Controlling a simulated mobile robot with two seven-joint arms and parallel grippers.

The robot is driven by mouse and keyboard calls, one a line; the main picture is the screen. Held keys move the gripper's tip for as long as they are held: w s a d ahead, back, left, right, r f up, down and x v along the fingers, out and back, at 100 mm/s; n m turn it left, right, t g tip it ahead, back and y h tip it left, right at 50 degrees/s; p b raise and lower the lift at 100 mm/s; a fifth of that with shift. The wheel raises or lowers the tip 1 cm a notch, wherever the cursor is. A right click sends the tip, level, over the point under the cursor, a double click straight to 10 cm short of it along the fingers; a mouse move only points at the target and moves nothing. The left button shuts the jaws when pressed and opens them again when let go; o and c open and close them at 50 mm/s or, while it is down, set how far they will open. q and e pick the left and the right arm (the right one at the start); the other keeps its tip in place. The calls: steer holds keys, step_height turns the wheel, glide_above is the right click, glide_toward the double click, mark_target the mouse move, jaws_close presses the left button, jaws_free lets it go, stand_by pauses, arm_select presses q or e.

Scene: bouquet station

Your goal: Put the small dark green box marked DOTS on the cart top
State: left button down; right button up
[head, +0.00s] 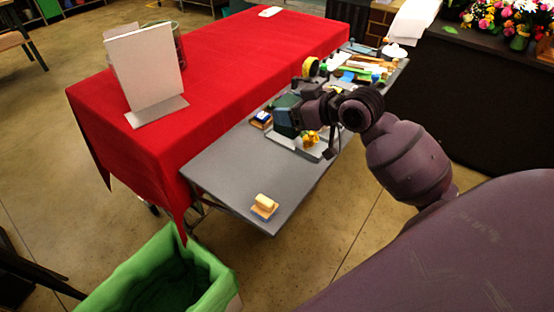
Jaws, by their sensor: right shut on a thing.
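My right gripper (297,113) reaches in from the right over the far half of the grey cart top (225,172). It is shut on a small dark green box (284,121), which sits at the fingertips. The arm hides part of the box, and I cannot read any marking on it. I cannot tell whether the box touches the cart top or is held just above it. My left gripper is not in view.
A small box (261,120) and a tray with yellow items (311,138) lie close to the gripper. A wooden-handled block (264,206) sits at the near edge. The cart's near half is mostly clear. A red-covered table (225,60) adjoins it; a green-lined bin (140,272) stands in front.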

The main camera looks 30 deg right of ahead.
step_height(320, 180, down, 17)
steer(key=b, duration=0.2)
steer(key=shift+f+b, duration=0.15)
steer(key=shift+b, duration=0.2)
steer(key=shift+f, duration=0.1)
steer(key=o, duration=0.9)
steer(key=shift+o, duration=0.2)
